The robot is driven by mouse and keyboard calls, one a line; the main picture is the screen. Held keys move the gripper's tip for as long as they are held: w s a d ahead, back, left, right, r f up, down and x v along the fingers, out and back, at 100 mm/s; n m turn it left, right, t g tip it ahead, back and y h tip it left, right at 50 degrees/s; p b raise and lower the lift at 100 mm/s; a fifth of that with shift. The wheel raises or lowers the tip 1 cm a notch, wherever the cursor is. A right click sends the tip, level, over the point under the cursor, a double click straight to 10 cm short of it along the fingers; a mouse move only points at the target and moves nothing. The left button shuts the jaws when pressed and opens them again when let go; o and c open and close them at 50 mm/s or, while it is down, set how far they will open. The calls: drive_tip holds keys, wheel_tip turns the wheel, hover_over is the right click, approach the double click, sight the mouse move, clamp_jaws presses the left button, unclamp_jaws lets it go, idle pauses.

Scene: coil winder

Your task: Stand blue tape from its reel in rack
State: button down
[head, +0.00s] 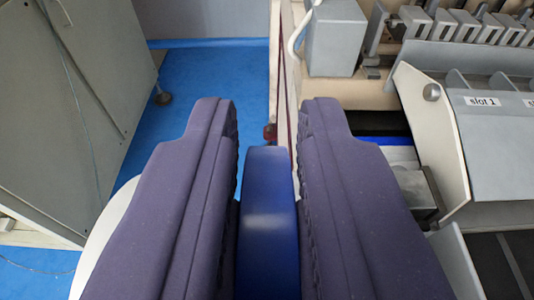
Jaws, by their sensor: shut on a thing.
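My gripper (268,125) fills the lower middle of the head view, its two dark purple fingers on either side of the blue tape (268,220). It is shut on the tape, which shows as a blue, rounded, upright band between the fingers; its lower part runs out of the picture. A grey rack (495,135) with a label reading "slot 1" is at the right, apart from the gripper. A second label is cut off by the right edge. The inside of the rack's slots is mostly hidden. I cannot make out the reel.
A grey box (336,38) and a row of metal blocks (465,25) stand on the beige machine at the upper right. A grey cabinet (70,110) stands at the left. Blue floor (215,75) shows between them. A white rounded surface (108,230) is partly hidden behind the left finger.

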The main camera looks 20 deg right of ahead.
drive_tip(key=shift+f+b, duration=0.65)
drive_tip(key=shift+f, duration=0.5)
drive_tip(key=c, duration=1.4)
unclamp_jaws()
drive_tip(key=shift+o, duration=0.2)
drive_tip(key=shift+p+v, duration=0.55)
drive_tip(key=shift+v, duration=0.3)
drive_tip(key=shift+r+p+v, duration=0.15)
drive_tip(key=shift+p+v, duration=0.5)
drive_tip(key=shift+v, duration=0.5)
drive_tip(key=shift+r+p+v, duration=0.2)
drive_tip(key=shift+p+v, duration=0.4)
drive_tip(key=shift+v, duration=0.5)
